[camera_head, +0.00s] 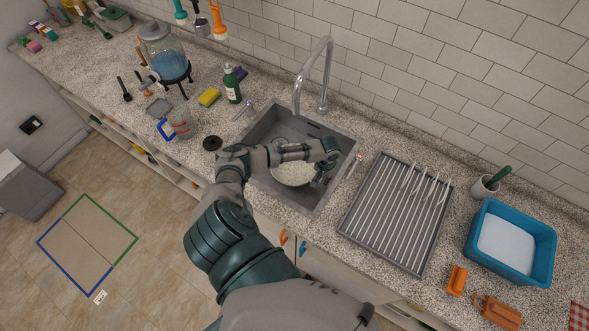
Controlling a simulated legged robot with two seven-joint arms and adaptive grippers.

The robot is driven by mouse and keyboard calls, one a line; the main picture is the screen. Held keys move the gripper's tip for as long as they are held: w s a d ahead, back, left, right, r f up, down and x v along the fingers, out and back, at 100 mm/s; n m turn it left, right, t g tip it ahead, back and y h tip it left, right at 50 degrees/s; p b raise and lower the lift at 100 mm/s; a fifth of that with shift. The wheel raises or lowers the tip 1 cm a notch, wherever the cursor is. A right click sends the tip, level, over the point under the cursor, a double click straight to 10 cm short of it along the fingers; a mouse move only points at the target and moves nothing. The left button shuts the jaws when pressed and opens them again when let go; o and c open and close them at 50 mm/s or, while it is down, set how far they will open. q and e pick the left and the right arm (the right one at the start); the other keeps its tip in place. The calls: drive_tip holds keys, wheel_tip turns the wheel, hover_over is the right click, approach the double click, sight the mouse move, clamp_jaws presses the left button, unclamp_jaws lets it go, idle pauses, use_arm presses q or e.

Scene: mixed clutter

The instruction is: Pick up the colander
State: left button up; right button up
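A round, pale cream vessel, apparently the colander (291,174), sits in the grey sink (268,122). My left forearm and wrist cross over its far side and hide part of it. My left gripper (322,172) is over the sink at the vessel's right edge, with its fingers pointing down. Whether the fingers touch or straddle the rim is too small to tell. My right gripper is not in view.
A tall faucet (325,75) rises behind the sink. A ribbed metal drying rack (397,212) and a blue basin (545,262) stand to the right. A green bottle (232,85), a sponge (209,97) and a glass dispenser (163,50) stand to the left.

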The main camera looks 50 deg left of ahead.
use_arm(q)
drive_tip(key=shift+d+r, duration=0.1)
drive_tip(key=shift+d, duration=0.15)
clamp_jaws()
drive_tip(key=shift+d, duration=0.15)
drive_tip(key=shift+r, duration=0.1)
drive_tip(key=shift+a+r, duration=0.25)
wheel_tip(320, 180, up, 9)
drive_tip(key=shift+r, duration=0.2)
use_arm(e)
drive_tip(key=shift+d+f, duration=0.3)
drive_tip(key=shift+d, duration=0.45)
